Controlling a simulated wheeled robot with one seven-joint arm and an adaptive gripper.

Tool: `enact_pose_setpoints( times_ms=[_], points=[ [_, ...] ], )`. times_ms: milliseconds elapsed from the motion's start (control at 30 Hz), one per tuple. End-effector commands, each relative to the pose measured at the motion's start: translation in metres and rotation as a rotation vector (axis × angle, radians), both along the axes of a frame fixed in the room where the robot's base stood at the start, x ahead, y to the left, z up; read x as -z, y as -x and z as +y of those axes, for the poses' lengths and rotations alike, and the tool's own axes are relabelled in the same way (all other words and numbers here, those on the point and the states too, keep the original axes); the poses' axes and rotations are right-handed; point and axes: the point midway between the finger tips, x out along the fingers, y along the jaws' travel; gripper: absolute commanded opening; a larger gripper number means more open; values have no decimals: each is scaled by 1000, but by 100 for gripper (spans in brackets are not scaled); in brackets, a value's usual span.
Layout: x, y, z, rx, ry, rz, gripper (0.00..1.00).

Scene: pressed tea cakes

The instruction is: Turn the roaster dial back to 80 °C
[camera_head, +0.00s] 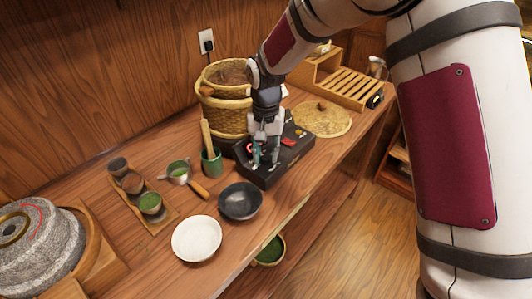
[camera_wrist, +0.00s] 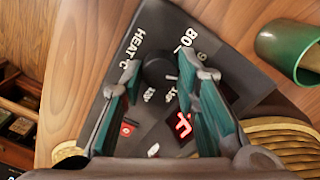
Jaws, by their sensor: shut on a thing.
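The roaster control box is a dark box (camera_head: 290,160) on the wooden counter in the head view. In the wrist view its dark top (camera_wrist: 160,25) carries the labels "HEAT °C" and "80", with smaller white numbers below. The black round dial (camera_wrist: 158,71) sits between my two green-padded fingers; a short white mark shows on its right side. My gripper (camera_wrist: 162,74) is shut on the dial, one finger on each side. In the head view my gripper (camera_head: 264,156) reaches down onto the box and hides the dial. A red lit display (camera_wrist: 183,126) is partly hidden by a finger.
A green cup (camera_head: 211,160) with a wooden tool stands left of the box. A woven basket (camera_head: 226,112) is behind it, a round woven mat (camera_head: 322,119) to the right. A black bowl (camera_head: 240,201) and white bowl (camera_head: 196,238) lie in front left.

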Motion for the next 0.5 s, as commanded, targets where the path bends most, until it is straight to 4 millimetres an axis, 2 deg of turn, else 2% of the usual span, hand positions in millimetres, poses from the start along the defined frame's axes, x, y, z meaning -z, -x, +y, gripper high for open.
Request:
enact_pose_setpoints(
  times_ms=[500],
  points=[
    [0, -1, 1, -494, -1, -2, 1]
  ],
)
